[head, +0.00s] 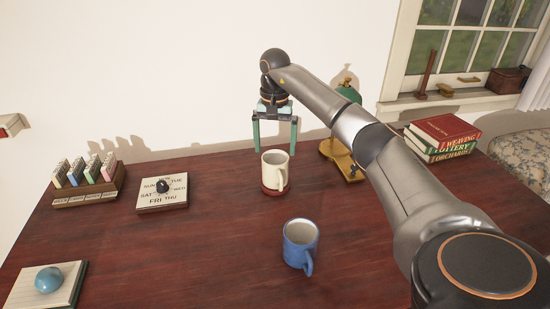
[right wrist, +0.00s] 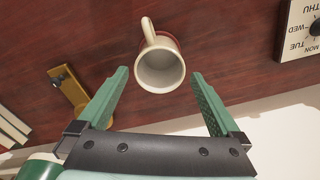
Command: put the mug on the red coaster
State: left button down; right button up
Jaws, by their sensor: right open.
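A cream mug (head: 274,166) stands upright on the red coaster (head: 273,191), which shows as a red rim under its base. In the right wrist view the cream mug (right wrist: 160,69) is seen from above, its handle toward the top, with a bit of red coaster (right wrist: 172,41) behind it. A blue mug (head: 299,246) stands on the table nearer to me, handle toward lower right. My right gripper (head: 276,146) is open and empty, pointing down just behind the cream mug. In the right wrist view its fingers (right wrist: 160,74) appear on either side of the mug, not closed on it.
A brass stand with a green part (head: 340,155) is right of the mug. Books (head: 442,135) lie at the back right. A day calendar board (head: 162,193), a card rack (head: 90,188) and a pad with a blue ball (head: 48,280) are left.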

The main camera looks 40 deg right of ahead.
notch_tip(320, 180, up, 4)
jog(key=shift+r+p, duration=0.1)
jog(key=shift+p, duration=0.2)
dwell(0.5)
